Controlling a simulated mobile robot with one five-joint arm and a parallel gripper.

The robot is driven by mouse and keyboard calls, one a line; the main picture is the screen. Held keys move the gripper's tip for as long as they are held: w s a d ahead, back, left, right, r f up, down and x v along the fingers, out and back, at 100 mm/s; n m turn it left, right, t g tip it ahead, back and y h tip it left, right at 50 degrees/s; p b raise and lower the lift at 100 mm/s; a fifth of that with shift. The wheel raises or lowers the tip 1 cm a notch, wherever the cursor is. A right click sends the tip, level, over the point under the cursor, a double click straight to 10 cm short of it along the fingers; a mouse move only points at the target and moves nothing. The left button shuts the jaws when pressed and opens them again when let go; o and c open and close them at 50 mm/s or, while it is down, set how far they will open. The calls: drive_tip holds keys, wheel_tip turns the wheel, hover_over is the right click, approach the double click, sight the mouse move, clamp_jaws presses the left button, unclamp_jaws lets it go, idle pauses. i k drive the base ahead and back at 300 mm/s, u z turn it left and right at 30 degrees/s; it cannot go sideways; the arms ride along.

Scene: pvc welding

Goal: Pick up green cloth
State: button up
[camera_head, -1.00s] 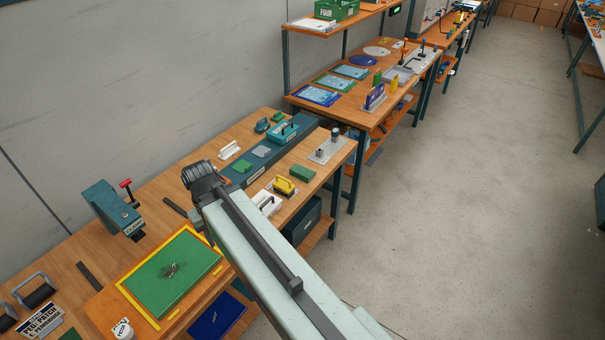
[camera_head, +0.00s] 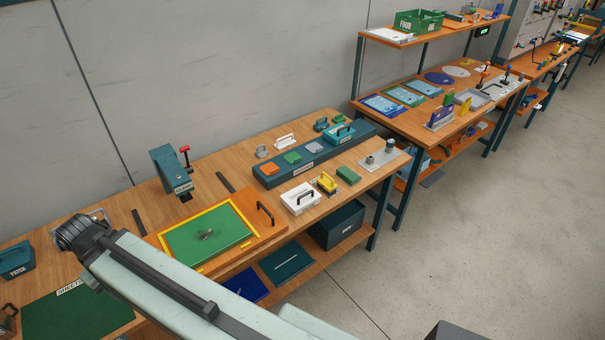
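A small green folded piece (camera_head: 292,158), which may be the green cloth, lies on the long dark teal rack (camera_head: 322,157) on the workbench, between an orange piece and a grey one. A second small green block (camera_head: 348,175) lies on the bench to the right of the yellow-handled tool; I cannot tell which of the two is the cloth. The dark end of my arm, with my gripper (camera_head: 80,231), is at the far left over the bench, well away from both. Its fingers cannot be made out.
A green sheet in a yellow frame (camera_head: 249,243) lies mid-bench. A teal clamp (camera_head: 171,172) stands behind it. A white box with a black handle (camera_head: 301,198) is near the front edge. A large green sheet (camera_head: 78,310) is at lower left. Open floor lies right.

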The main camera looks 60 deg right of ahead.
sight(349, 176)
drive_tip(key=u, duration=1.7)
drive_tip(key=k, duration=2.45)
drive_tip(key=z, duration=0.9)
drive_tip(key=i, duration=1)
drive_tip(key=u, duration=0.05)
